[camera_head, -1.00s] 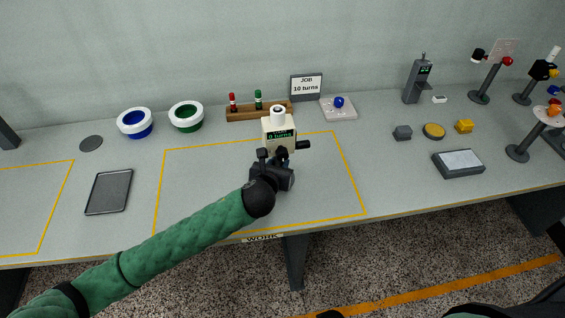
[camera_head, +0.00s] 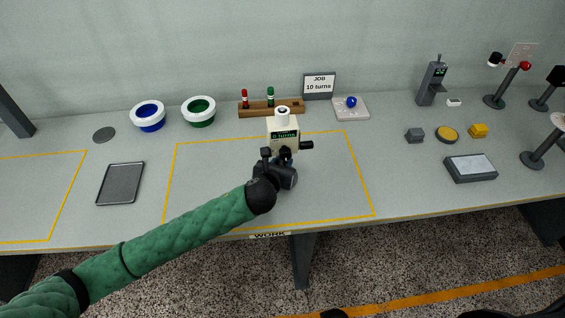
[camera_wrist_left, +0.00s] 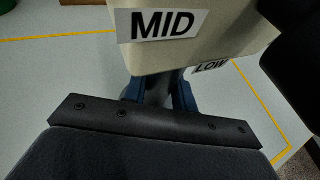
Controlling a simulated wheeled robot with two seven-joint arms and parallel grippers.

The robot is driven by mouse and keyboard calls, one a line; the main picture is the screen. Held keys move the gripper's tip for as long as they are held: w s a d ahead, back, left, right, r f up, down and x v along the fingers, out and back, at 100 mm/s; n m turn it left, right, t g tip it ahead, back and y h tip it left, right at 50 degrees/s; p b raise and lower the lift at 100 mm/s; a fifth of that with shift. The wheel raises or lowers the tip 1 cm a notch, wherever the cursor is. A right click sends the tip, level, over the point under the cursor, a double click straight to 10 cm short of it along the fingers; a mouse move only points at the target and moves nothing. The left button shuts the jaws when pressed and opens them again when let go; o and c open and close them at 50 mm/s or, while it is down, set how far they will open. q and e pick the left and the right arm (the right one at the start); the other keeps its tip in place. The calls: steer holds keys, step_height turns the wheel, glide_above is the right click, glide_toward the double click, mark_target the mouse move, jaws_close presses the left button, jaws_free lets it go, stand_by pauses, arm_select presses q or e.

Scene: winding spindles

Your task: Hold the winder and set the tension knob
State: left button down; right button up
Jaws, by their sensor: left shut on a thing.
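The winder (camera_head: 284,134) is a cream box with a white top and a green display that appears to read 0 turns. It stands upright at the back of the yellow-outlined work area, with a dark crank (camera_head: 307,146) on its right side. My left gripper (camera_head: 284,157) is shut on the winder's lower front part. In the left wrist view, the winder body (camera_wrist_left: 190,50) carries labels MID and LOW, and the gripper fingers (camera_wrist_left: 160,97) close below it. The tension knob cannot be made out clearly.
A job sign (camera_head: 319,84) reads 10 turns. A wooden rack (camera_head: 271,108) with red and green spindles stands behind the winder. Blocks and a scanner-like device (camera_head: 432,82) stand right.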

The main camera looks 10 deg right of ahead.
steer(key=shift+s, duration=0.15)
arm_select(q)
steer(key=shift+f, duration=0.15)
arm_select(e)
steer(key=shift+s+f, duration=0.1)
steer(key=shift+s, duration=0.3)
arm_select(q)
steer(key=shift+f, duration=0.1)
steer(key=shift+f, duration=0.25)
arm_select(e)
steer(key=shift+w+r, duration=0.2)
steer(key=shift+w, duration=0.6)
steer(key=shift+s, duration=0.15)
